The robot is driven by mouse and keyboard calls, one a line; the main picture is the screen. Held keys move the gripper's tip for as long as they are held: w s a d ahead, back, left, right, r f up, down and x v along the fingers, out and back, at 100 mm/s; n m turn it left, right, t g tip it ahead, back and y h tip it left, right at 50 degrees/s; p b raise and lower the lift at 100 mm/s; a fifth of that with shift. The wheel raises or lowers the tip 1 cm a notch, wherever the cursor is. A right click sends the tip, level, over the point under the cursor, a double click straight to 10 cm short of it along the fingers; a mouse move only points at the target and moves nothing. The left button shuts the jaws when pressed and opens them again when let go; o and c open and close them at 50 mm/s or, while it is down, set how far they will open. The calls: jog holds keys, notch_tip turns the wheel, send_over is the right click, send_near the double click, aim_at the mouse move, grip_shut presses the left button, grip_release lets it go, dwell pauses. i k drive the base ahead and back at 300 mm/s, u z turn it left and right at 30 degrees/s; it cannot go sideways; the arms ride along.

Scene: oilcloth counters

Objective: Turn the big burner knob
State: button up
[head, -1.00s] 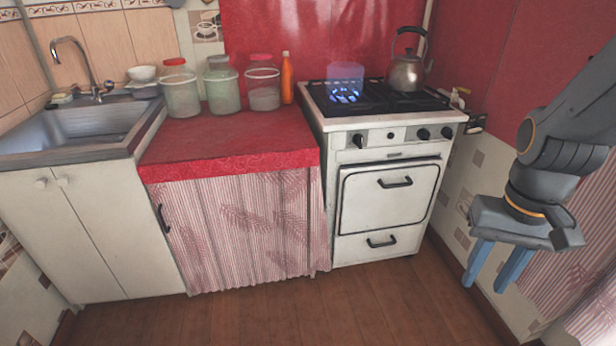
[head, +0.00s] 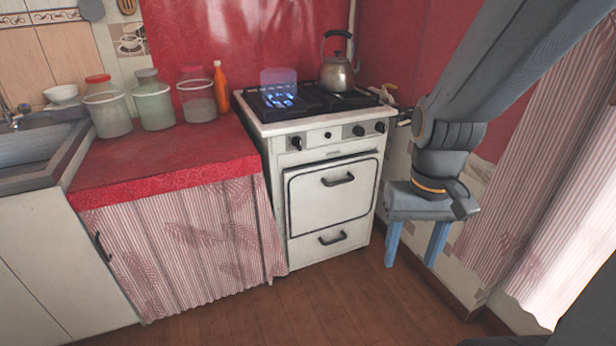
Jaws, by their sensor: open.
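The white stove (head: 330,225) stands at the back, with a row of dark knobs on its front panel. One knob (head: 296,142) is at the left of the panel; two more, an inner one (head: 358,130) and an outer one (head: 380,127), are at the right. I cannot tell which is the big burner's. A blue flame (head: 281,98) burns at the left of the cooktop, under a translucent bluish shape. My gripper (head: 411,262) is open and empty, its two blue fingers pointing down, right of the stove in the picture and lower than the knobs. It touches nothing visible.
A metal kettle (head: 337,73) stands on the cooktop's right rear. Left of the stove is a red-covered counter (head: 165,165) with several jars and an orange bottle (head: 221,88). The wooden floor (head: 285,315) before the stove is clear. A striped curtain hangs at right.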

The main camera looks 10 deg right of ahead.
aim_at(359, 131)
jog(key=u, duration=0.5)
jog(key=k, duration=1.1)
jog(key=z, duration=0.7)
jog(key=i, duration=1.15)
jog(key=z, duration=0.45)
